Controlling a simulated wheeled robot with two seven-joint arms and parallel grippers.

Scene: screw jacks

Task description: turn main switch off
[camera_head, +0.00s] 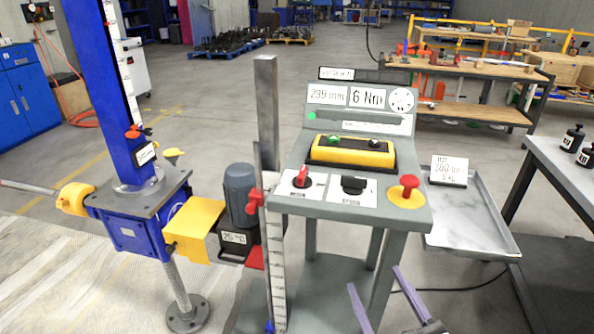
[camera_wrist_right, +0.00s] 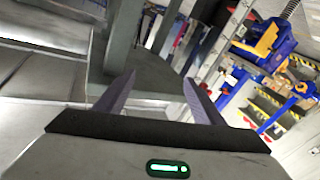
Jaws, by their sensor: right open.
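The grey control stand (camera_head: 420,217) is at the centre of the head view. On its left white plate is a red rotary switch (camera_head: 302,178), its handle standing roughly upright. A black rotary knob (camera_head: 354,185) is beside it, and a red mushroom button (camera_head: 408,186) on a yellow base is at the right. My right gripper (camera_head: 375,288) is low in front of the stand, below the panel and apart from the switch. Its fingers are apart and empty in the right wrist view (camera_wrist_right: 158,95). My left gripper is not in view.
A blue screw jack (camera_head: 125,228) with a grey motor (camera_head: 240,195) and yellow guards stands left of the panel. An upright post and ruler (camera_head: 277,270) rise near its left edge. A metal tray (camera_head: 470,225) is at the right, by a table with black weights (camera_head: 572,138).

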